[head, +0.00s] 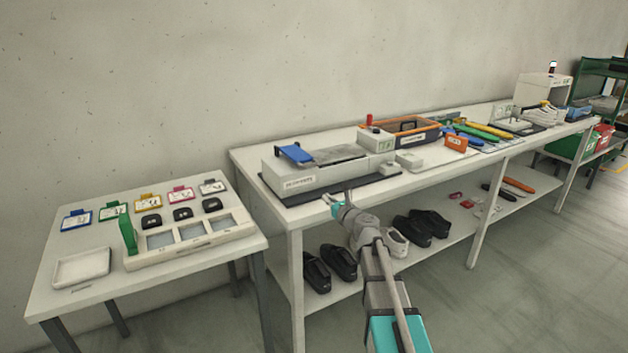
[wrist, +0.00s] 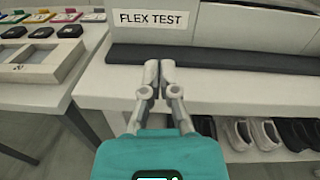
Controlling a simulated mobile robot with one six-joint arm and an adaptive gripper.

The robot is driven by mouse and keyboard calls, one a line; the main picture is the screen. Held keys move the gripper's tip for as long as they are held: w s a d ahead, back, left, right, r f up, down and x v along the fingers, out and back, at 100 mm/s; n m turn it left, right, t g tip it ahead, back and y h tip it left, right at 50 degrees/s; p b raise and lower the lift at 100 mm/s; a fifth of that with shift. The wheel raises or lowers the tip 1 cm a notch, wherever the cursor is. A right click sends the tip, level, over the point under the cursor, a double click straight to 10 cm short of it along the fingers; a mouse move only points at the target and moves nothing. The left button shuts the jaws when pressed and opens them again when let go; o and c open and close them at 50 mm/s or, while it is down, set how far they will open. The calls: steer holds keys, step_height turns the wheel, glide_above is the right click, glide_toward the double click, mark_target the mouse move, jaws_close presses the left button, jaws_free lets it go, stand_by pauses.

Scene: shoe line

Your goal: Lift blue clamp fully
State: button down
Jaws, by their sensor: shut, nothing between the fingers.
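The blue clamp (head: 295,153) is a flat blue piece at the left end of the flex test machine (head: 297,183), a pale grey box on a dark mat. It looks tilted, with one side raised. A grey plate lies to its right on the machine. My gripper (head: 348,188) is in front of the machine near the bench's front edge, to the right of and apart from the clamp. In the wrist view its two fingers (wrist: 160,66) are together and empty, below the FLEX TEST label (wrist: 154,20). The clamp is out of the wrist view.
A grey box with a red button (head: 375,138) and an orange-rimmed case (head: 416,127) stand farther right on the bench. Black and white shoes (head: 420,228) sit on the shelf below. A separate table (head: 100,304) with cards and a tray stands at left.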

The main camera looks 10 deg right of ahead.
steer(key=shift+w+d+m+h, duration=0.25)
steer(key=shift+d+m+h, duration=0.05)
steer(key=shift+d+m, duration=0.35)
steer(key=shift+w+a, duration=0.15)
steer(key=x, duration=0.6)
steer(key=r+x, duration=0.1)
steer(key=x, duration=0.3)
steer(key=shift+p, duration=0.4)
steer(key=shift+a+r+p, duration=0.1)
steer(key=shift+r+p, duration=0.55)
steer(key=shift+r, duration=0.05)
steer(key=shift+w+a+r+p, duration=0.1)
steer(key=shift+w+r+p, duration=0.15)
steer(key=shift+r+p, duration=0.75)
steer(key=shift+f, duration=0.1)
